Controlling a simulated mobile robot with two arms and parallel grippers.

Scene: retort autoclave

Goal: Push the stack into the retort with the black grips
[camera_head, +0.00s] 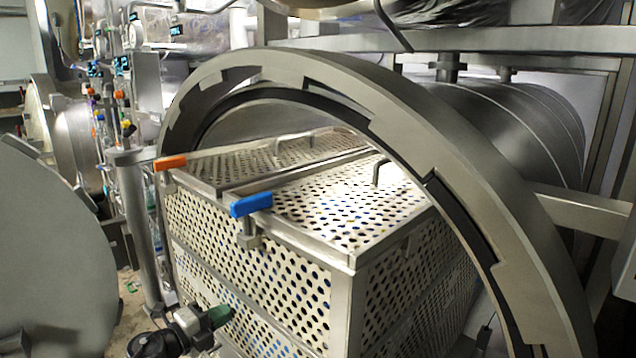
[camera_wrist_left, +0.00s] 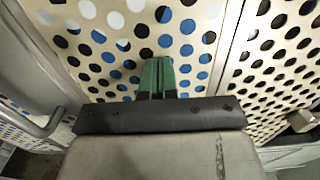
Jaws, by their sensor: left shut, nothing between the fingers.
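The stack (camera_head: 350,250) of perforated metal baskets stands partly inside the round mouth of the retort (camera_head: 480,190), its near corner sticking out. The lids are closed on top. No black grips show; an orange grip (camera_head: 170,162) and a blue grip (camera_head: 251,204) sit at the stack's near top edge. My left gripper (camera_head: 217,315), with green fingertips, is low at the stack's left-hand face. In the left wrist view its shut fingers (camera_wrist_left: 157,78) point at the perforated wall (camera_wrist_left: 205,45), with nothing between them. I cannot tell whether they touch it. My right gripper is out of view.
The retort's thick toothed rim (camera_head: 400,95) arches close over the stack. A large round grey door (camera_head: 50,260) stands at the left. A post (camera_head: 140,225) and pipes with coloured valves (camera_head: 118,90) stand behind it. A bent metal bar (camera_wrist_left: 48,125) shows left of my left gripper.

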